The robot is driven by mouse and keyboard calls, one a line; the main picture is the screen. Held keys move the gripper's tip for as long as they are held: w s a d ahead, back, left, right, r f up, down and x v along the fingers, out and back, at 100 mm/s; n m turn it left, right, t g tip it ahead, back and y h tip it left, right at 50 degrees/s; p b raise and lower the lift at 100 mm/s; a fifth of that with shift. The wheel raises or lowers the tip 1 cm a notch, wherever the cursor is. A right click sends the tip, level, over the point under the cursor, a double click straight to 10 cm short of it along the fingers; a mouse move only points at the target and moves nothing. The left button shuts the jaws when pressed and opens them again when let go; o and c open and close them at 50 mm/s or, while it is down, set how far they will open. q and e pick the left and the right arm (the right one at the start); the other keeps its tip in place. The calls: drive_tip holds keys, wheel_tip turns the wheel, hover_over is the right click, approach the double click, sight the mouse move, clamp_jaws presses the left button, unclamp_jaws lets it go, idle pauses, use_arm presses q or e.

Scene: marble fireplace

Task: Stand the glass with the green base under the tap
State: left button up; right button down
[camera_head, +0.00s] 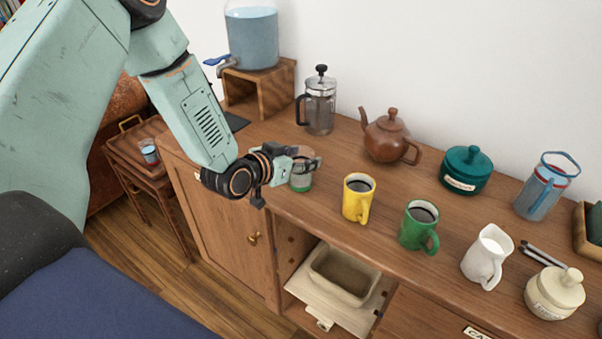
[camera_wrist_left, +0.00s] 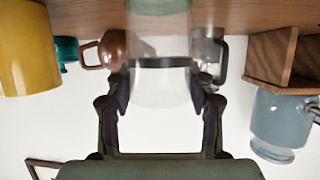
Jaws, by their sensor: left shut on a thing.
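The glass with the green base (camera_head: 300,183) is upright at the front edge of the sideboard. In the left wrist view the clear glass (camera_wrist_left: 158,85) is between my fingers, and that picture is upside down. My left gripper (camera_head: 306,164) is shut around its upper part. I cannot tell whether the base touches the wood. The tap (camera_head: 226,64) has a blue lever and is on the water tank (camera_head: 252,40), which stands on a wooden stand (camera_head: 275,92) at the back left. My right gripper is not in view.
A French press (camera_head: 319,105) and a brown teapot (camera_head: 388,138) stand behind the glass. A yellow mug (camera_head: 356,202) and a green mug (camera_head: 416,228) are to its right. A dark mat (camera_head: 236,122) lies before the stand. An open drawer (camera_head: 322,300) is below.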

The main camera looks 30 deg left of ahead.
use_arm(q)
drive_tip(key=shift+w, duration=0.1)
clamp_jaws()
